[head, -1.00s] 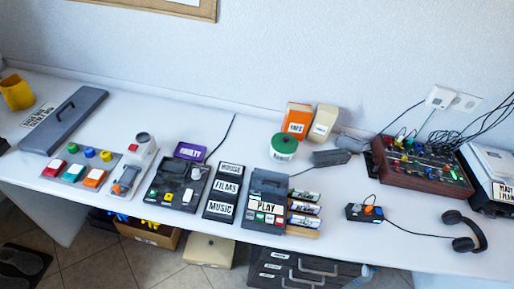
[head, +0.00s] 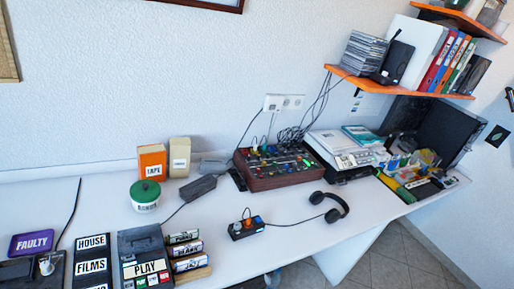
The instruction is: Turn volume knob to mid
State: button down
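A small black box (head: 246,228) with an orange knob (head: 257,222) and a dark knob beside it stands near the front edge of the white desk. A cable runs from it to black headphones (head: 332,206) on its right. No volume label is readable. A mixer (head: 278,166) with a brown wooden case and several coloured knobs stands behind it, near the wall. I cannot tell which knob is the volume knob or how it is turned. My gripper is not in view.
The white desk (head: 310,236) is clear in front of the headphones. A PLAY device (head: 142,255) and labelled cassettes (head: 187,250) stand at the left. A printer-like device (head: 340,150) sits right of the mixer. Orange shelves (head: 400,84) hang at the upper right.

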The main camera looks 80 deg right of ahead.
aim_at(238, 226)
jog(key=z, duration=0.65)
jog(key=i, duration=0.1)
jog(key=z, duration=2.65)
jog(key=k, duration=1.95)
jog(key=u, duration=0.85)
jog(key=i, duration=1)
jog(key=z, duration=0.05)
